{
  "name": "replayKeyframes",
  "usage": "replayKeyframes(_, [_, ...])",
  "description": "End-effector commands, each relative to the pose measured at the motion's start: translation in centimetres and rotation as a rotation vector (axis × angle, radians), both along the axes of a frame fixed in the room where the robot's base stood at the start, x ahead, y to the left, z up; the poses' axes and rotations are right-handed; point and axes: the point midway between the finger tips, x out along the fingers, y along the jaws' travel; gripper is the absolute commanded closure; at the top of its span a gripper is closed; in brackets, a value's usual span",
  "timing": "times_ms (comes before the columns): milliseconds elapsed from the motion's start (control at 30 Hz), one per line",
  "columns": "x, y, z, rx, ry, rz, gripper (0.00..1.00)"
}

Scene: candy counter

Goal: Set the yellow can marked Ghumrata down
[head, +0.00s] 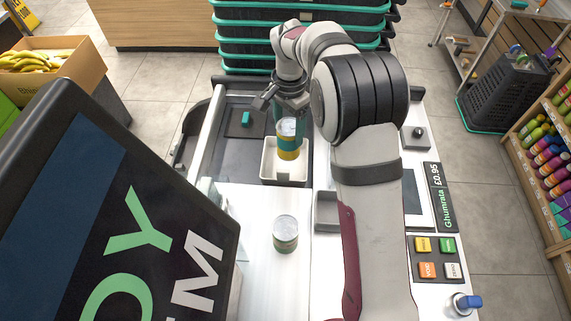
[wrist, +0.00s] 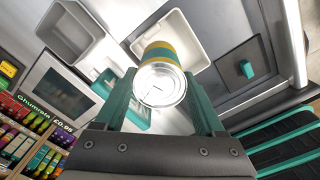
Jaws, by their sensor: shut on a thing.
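My gripper (head: 284,112) is shut on the yellow can (head: 288,143), which has teal bands and a silver lid. In the wrist view the can (wrist: 160,83) sits between my two green fingers, lid towards the camera. The can is roughly upright over the white tray (head: 268,168); the tray also shows behind it in the wrist view (wrist: 199,66). I cannot tell whether the can's base touches the tray. No name is readable on the can, but a display (head: 440,200) reads Ghumrata £0.95.
A second can (head: 285,233), greenish with a silver lid, stands on the white counter (head: 255,280). A teal block (head: 246,119) lies on the dark surface left of the tray. A big dark screen (head: 130,220) covers the near left. Stacked crates (head: 300,36) stand behind.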

Motion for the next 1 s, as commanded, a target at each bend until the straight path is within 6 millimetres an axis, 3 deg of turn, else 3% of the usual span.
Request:
replayKeyframes(100, [-0.1, 1.2, -1.6, -0.001, 0.002, 0.040, 1.00])
replayKeyframes(233, [-0.1, 1.2, -5.0, -0.001, 0.002, 0.041, 1.00])
replayKeyframes(533, [-0.1, 1.1, -10.0, -0.001, 0.002, 0.038, 1.00])
replayKeyframes(867, [0.0, 1.1, -10.7, 0.000, -0.001, 0.037, 1.00])
replayKeyframes(900, [-0.1, 1.1, -10.7, 0.000, 0.000, 0.037, 0.25])
replayKeyframes(1000, [-0.1, 1.1, -10.7, 0.001, -0.001, 0.037, 0.07])
